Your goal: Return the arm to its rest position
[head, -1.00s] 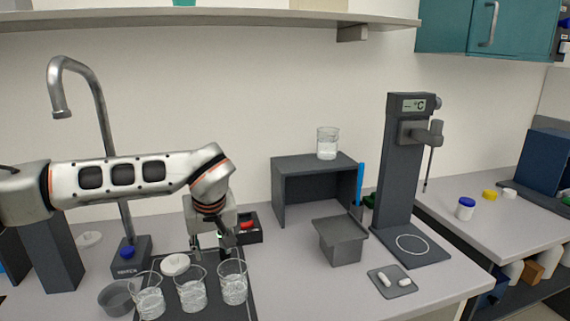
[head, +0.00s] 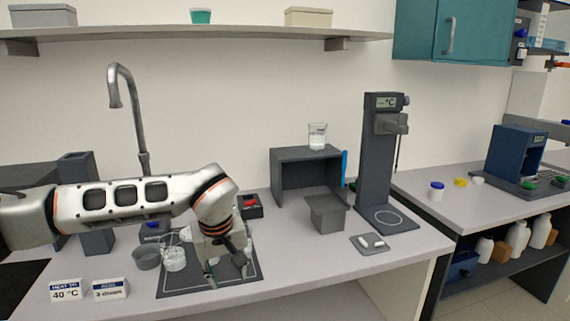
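My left arm (head: 120,199) comes in from the left over the counter. Its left gripper (head: 227,273) points down over the dark mat (head: 187,285), with its two fingertips apart and nothing seen between them. A glass beaker (head: 174,259) stands on the mat, left of the gripper. Other beakers on the mat are mostly hidden behind the gripper and wrist. My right gripper is not in view.
A grey bowl (head: 146,259) and two small signs, 40 °C (head: 66,291) and stream (head: 110,289), are left of the mat. A tap (head: 128,115) rises behind. A dark open box (head: 306,180), grey bin (head: 327,215) and °C stand (head: 377,155) are right. The front-right counter is fairly clear.

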